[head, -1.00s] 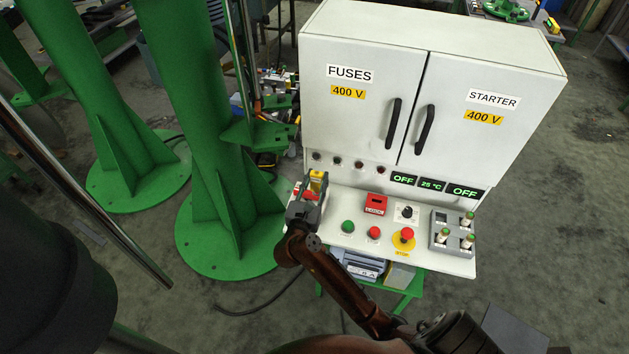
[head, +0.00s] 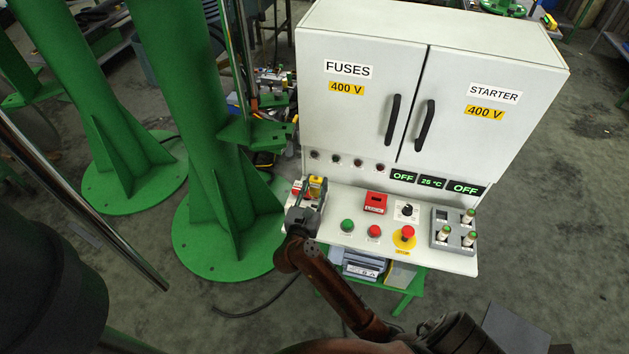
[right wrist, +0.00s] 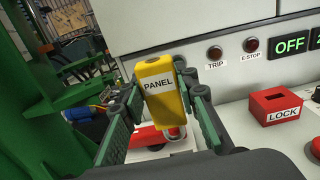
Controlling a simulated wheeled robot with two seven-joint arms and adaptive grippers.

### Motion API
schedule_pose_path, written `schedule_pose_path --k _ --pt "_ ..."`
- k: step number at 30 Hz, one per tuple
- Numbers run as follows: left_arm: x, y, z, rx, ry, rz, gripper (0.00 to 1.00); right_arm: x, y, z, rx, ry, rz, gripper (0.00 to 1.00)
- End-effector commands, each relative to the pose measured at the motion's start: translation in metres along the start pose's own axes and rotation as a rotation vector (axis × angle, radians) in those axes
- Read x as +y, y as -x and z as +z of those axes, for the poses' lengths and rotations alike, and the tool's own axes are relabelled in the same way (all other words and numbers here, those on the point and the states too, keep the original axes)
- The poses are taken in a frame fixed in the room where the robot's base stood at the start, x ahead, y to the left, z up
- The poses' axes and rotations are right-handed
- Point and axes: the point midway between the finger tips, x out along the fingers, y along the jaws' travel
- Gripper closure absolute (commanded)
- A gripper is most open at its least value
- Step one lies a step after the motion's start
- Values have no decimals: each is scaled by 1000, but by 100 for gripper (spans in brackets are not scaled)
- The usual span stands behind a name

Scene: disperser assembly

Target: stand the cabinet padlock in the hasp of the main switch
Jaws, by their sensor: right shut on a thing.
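The cabinet padlock is a yellow block (right wrist: 163,94) labelled PANEL. It stands nearly upright between the fingers of my right gripper (right wrist: 160,104), which is shut on it. In the head view the padlock (head: 317,184) shows at the left end of the desk panel, above my right gripper (head: 309,198). A red part (right wrist: 144,137), apparently the main switch, lies below and behind the padlock. A small red and metallic part (right wrist: 175,133) shows right under the padlock; whether they touch, I cannot tell. The hasp is not clearly visible. My left gripper is out of view.
A red LOCK box (head: 375,202), green button (head: 347,226), red button (head: 374,231) and yellow-ringed stop button (head: 404,235) stand to the right on the panel. The white cabinet (head: 377,110) rises behind. A green column (head: 215,150) stands to the left.

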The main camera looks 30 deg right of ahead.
Motion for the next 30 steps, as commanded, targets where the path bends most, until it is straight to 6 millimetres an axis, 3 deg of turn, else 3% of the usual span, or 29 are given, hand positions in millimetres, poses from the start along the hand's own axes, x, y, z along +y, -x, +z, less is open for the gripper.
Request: schedule_pose_path --k 8,30 --pt "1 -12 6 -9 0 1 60 0 0 -22 0 2 -1 100" --pt "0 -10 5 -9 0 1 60 0 0 -21 0 -1 0 100"
